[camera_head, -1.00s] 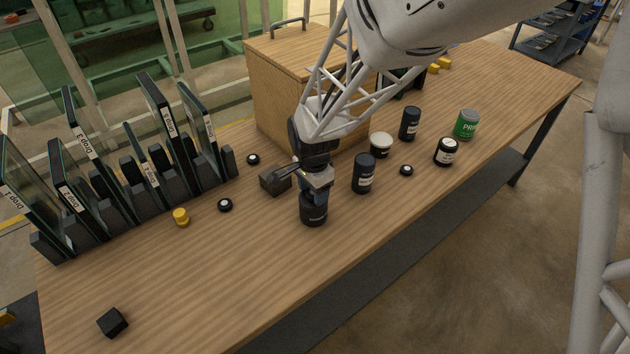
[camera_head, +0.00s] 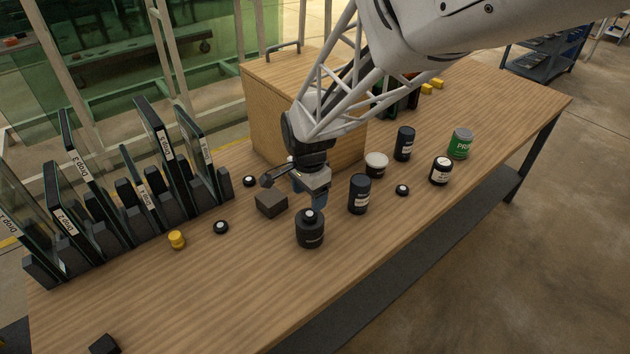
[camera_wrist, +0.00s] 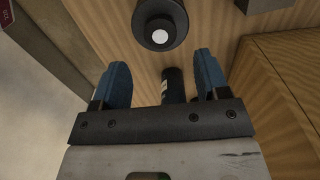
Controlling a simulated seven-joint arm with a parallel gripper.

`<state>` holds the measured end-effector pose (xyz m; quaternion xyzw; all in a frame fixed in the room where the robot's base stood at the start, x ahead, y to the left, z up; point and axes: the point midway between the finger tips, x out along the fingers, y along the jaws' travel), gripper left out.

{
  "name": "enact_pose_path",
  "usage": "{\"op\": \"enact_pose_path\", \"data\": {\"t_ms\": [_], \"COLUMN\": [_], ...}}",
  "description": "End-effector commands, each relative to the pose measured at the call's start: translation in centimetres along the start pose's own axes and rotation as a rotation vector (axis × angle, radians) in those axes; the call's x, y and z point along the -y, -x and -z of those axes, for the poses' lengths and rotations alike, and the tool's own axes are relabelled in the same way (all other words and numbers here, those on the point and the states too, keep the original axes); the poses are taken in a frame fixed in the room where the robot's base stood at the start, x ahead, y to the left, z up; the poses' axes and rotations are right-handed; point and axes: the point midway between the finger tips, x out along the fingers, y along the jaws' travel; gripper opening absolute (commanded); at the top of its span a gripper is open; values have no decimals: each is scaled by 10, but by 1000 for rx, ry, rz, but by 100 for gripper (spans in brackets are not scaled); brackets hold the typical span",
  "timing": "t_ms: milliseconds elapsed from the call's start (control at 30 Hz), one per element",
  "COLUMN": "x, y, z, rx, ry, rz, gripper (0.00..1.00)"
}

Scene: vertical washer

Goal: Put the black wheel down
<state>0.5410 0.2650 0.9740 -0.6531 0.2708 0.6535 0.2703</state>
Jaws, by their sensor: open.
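A black wheel (camera_head: 309,216) with a white centre sits on top of a squat black jar (camera_head: 310,235) near the front of the wooden table. In the wrist view the wheel (camera_wrist: 159,33) lies on the lid of the jar (camera_wrist: 178,12). My gripper (camera_head: 310,196) is open and empty, behind and above the jar and apart from the wheel. In the wrist view its blue fingers (camera_wrist: 162,75) are spread, with the wheel beyond their tips. Similar black wheels with white centres lie on the table: one left of the jar (camera_head: 221,227), one farther back (camera_head: 250,181), one at the right (camera_head: 402,190).
A tall dark bottle (camera_head: 359,194) stands just right of the jar, and a dark grey block (camera_head: 271,204) is behind left. A wooden box (camera_head: 262,110) is at the back, and a rack of panels (camera_head: 125,200) fills the left. The table's front left is mostly clear.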

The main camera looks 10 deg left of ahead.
Motion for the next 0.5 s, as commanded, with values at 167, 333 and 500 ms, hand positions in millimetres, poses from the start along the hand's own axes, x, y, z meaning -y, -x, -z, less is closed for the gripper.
{"op": "enact_pose_path", "data": {"t_ms": [167, 333, 500], "x": [0, 0, 0], "y": [30, 49, 58], "z": [0, 0, 0], "rx": [-1, -1, -1], "ry": [0, 0, 0], "rz": [3, 2, 2], "gripper": [68, 68, 68]}}
